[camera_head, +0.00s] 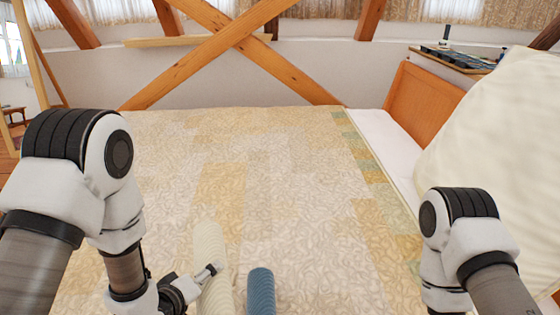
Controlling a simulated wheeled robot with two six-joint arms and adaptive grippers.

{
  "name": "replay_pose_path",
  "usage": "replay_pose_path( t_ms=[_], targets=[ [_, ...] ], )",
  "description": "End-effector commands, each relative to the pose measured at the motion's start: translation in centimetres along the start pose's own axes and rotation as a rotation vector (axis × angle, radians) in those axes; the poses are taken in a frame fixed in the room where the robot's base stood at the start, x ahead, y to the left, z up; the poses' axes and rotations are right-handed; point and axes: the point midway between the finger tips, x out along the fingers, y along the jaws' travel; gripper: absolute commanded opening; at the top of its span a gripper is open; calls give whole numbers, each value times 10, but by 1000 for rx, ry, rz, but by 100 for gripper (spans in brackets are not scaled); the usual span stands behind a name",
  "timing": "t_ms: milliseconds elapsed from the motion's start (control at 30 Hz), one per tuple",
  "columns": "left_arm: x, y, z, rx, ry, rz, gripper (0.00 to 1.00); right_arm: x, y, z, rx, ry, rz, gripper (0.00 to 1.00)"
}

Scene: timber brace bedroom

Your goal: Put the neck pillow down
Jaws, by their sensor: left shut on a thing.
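A long cream roll-shaped pillow (207,242), which looks like the neck pillow, is at the bottom of the view over the patterned bedspread (270,180). My left gripper (205,277) is shut on it from the left side, with one finger showing across its front. The pillow's lower end is cut off by the picture edge. I cannot tell whether the pillow touches the bed. My right arm comes in at the lower right, but its gripper is out of view.
A blue ribbed cylinder (261,289) is just right of the cream pillow. A big pale pillow (500,135) is at the right, near the wooden headboard (422,103). A shelf with a dark tray (455,57) is behind. The middle of the bed is clear.

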Motion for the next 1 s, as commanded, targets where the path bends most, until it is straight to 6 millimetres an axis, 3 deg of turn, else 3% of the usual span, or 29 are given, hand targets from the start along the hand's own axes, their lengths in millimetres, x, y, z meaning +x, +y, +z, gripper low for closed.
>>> replay_pose_path(
  t_ms=[100,200,267,500,1000],
  targets=[
    [0,5,-25,-96,147,-99,30,0,0,0,0,0,0,40],
    [-2,6,-36,-150,219,-154,30,0,0,0,0,0,0,40],
    [-2,2,-32,-165,232,-169,30,0,0,0,0,0,0,40],
    [-10,-39,12,-173,238,-178,30,0,0,0,0,0,0,40],
    [-10,-41,14,-170,241,-174,30,0,0,0,0,0,0,40]
  ],
)
